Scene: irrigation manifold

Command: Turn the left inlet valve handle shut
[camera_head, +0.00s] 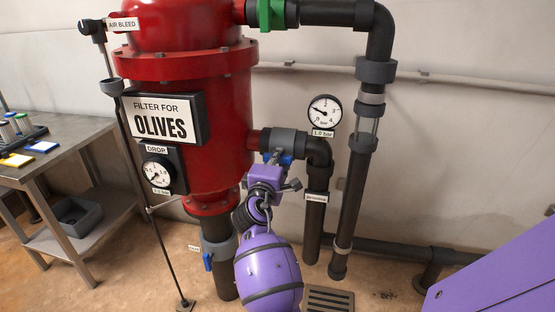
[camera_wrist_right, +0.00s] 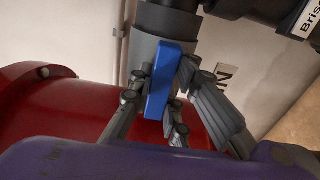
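A blue valve handle (camera_head: 286,160) sits on a grey valve body (camera_head: 284,141) on the pipe at the right side of the red filter tank. My right gripper (camera_head: 274,157) reaches up to it from below, its purple wrist hiding part of it. In the right wrist view the blue handle (camera_wrist_right: 164,80) lies between the two dark fingers of my right gripper (camera_wrist_right: 163,75). The fingertips are close on both sides and the gripper looks shut on it; firm contact is hard to judge. No valve marked left inlet can be read. My left gripper is not in view.
The red tank (camera_head: 202,95) stands close left of my right gripper. A dark vertical pipe (camera_head: 316,220) and a gauge (camera_head: 325,112) are to its right. Another blue handle (camera_head: 208,261) is low on the pipe under the tank. A workbench (camera_head: 75,145) stands at the left.

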